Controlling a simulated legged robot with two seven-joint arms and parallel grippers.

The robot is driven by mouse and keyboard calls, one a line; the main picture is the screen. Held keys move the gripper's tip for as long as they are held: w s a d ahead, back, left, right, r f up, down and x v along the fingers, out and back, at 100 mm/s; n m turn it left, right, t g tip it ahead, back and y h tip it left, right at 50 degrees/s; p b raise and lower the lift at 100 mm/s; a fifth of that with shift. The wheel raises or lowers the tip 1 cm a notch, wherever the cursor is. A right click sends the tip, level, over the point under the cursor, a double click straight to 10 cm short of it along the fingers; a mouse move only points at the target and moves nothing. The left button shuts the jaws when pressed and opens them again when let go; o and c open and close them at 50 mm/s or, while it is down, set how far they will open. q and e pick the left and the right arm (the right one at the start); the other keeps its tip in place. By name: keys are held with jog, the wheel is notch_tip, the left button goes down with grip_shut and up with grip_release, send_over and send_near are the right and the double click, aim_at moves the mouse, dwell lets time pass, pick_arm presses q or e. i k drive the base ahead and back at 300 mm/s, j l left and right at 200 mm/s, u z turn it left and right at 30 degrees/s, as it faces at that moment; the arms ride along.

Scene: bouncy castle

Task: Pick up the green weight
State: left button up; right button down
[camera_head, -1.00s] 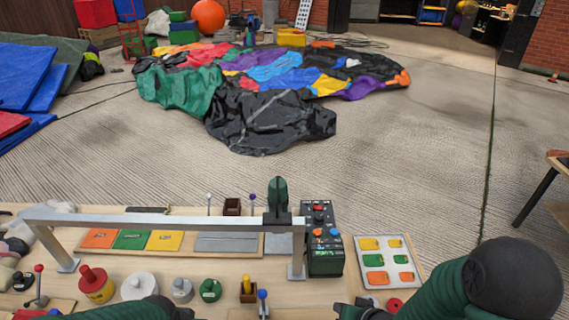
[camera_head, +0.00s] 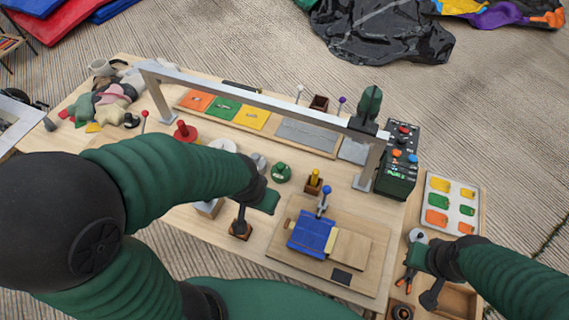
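The green weight (camera_head: 281,172) is a small round green piece with a knob, standing upright on the wooden workbench (camera_head: 210,225). It sits beside a grey weight (camera_head: 259,162). My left gripper (camera_head: 254,211) is above the bench, nearer to me and slightly left of the green weight, apart from it. Its two fingers look spread, with nothing between them. My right gripper (camera_head: 424,277) is at the bench's right side, over small tools and a wooden tray. Its fingers also look spread and empty.
A metal bar frame (camera_head: 255,96) spans the bench behind the weights. A blue clamp fixture (camera_head: 312,232) and a yellow-topped block (camera_head: 314,181) stand to the right. A control box (camera_head: 398,165) is farther right.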

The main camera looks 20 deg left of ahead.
aim_at(280, 172)
jog(key=i+j, duration=0.1)
jog(key=j, duration=0.45)
jog(key=i+j, duration=0.1)
jog(key=j, duration=0.4)
jog(key=i+j, duration=0.1)
jog(key=j, duration=0.45)
